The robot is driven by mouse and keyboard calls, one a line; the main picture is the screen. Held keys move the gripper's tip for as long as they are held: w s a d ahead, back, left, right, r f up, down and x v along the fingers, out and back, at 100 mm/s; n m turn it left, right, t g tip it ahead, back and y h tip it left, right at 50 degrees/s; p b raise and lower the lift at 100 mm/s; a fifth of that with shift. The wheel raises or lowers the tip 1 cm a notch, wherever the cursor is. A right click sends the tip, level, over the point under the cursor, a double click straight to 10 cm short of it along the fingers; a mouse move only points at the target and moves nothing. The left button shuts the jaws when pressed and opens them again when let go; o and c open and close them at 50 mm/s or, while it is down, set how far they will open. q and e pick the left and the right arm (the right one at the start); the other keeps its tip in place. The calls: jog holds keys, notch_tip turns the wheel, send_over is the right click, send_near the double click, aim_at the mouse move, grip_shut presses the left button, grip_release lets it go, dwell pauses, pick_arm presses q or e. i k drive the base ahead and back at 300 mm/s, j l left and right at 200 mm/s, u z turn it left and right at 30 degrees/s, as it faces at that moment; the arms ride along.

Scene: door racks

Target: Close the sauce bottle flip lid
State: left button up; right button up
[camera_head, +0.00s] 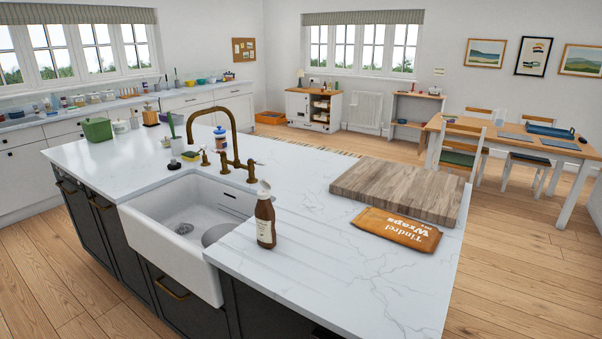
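The sauce bottle (265,222) is dark brown with a pale label on its lower part. It stands upright on the white marble island top, just right of the sink. Its white flip lid (264,188) is at the top and appears raised, though it is too small to tell its exact angle. Neither of my grippers shows in the head view.
Left of the bottle is a white sink (180,270) with a brass faucet (235,135). To its right lie a wooden board (400,188) and an orange wraps packet (397,230). The countertop (330,275) in front and right of the bottle is clear.

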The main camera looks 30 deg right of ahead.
aim_at(265, 182)
jog(key=i+j+z, duration=0.25)
jog(key=z, duration=0.15)
jog(key=i+j+z, duration=0.2)
jog(key=j+z, duration=0.25)
jog(key=i+j+z, duration=0.15)
jog(key=j+z, duration=0.2)
jog(key=j, duration=0.15)
jog(key=i+j+z, duration=0.1)
jog(key=j+z, duration=0.2)
jog(key=j, duration=0.25)
